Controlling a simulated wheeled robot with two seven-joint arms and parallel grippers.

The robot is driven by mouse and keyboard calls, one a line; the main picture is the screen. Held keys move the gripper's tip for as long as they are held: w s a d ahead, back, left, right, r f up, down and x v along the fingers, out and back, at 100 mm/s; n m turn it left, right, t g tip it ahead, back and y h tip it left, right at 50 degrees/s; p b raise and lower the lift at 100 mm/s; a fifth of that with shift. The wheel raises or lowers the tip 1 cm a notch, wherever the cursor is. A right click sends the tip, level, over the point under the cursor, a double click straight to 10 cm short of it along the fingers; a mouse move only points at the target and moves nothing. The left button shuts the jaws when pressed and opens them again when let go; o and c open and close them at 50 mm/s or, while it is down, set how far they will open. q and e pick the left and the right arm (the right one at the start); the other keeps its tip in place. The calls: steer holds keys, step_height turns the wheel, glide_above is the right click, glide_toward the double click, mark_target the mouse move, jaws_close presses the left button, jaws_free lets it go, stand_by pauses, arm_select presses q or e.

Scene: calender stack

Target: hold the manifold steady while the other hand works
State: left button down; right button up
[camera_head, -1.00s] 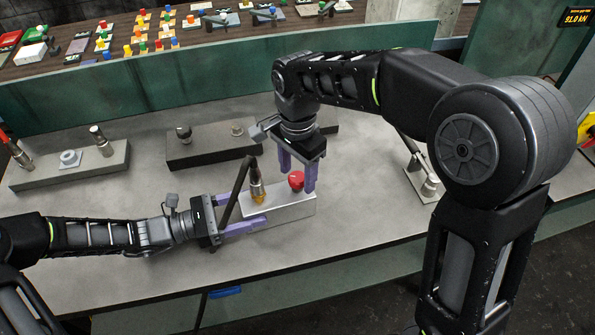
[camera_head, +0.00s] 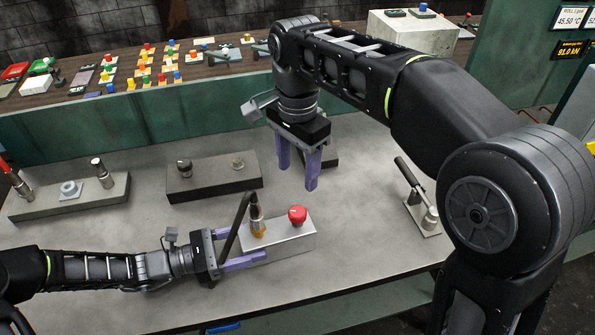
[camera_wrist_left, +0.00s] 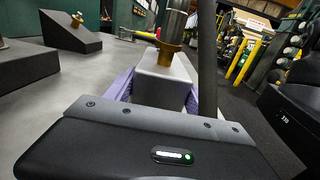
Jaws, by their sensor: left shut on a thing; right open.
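The manifold (camera_head: 290,243) is a pale metal block on the grey bench. It carries a red knob (camera_head: 297,215) on its right part and a dark upright fitting with a brass base (camera_head: 257,221) on its left part. My left gripper (camera_head: 243,249) is shut on the manifold's left end, its purple fingers along the block's sides. In the left wrist view the manifold (camera_wrist_left: 165,80) sits between the fingers, with the brass fitting (camera_wrist_left: 168,47) on top. My right gripper (camera_head: 299,172) is open and empty, pointing down, above and behind the manifold, apart from it.
A dark block with fittings (camera_head: 213,183) lies behind to the left, and a long grey block (camera_head: 75,195) at far left. A lever fixture (camera_head: 423,215) stands at right. A green wall (camera_head: 110,133) bounds the bench's back. The bench front is clear.

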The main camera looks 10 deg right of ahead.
stand_by(0.4)
arm_select(q)
steer(key=shift+c, duration=1.2)
jaws_free()
steer(key=a, duration=0.7)
steer(key=s+a, duration=0.1)
steer(key=a, duration=0.3)
steer(key=shift+s+a, duration=0.1)
steer(key=shift+a, duration=0.4)
steer(key=shift+s, duration=0.1)
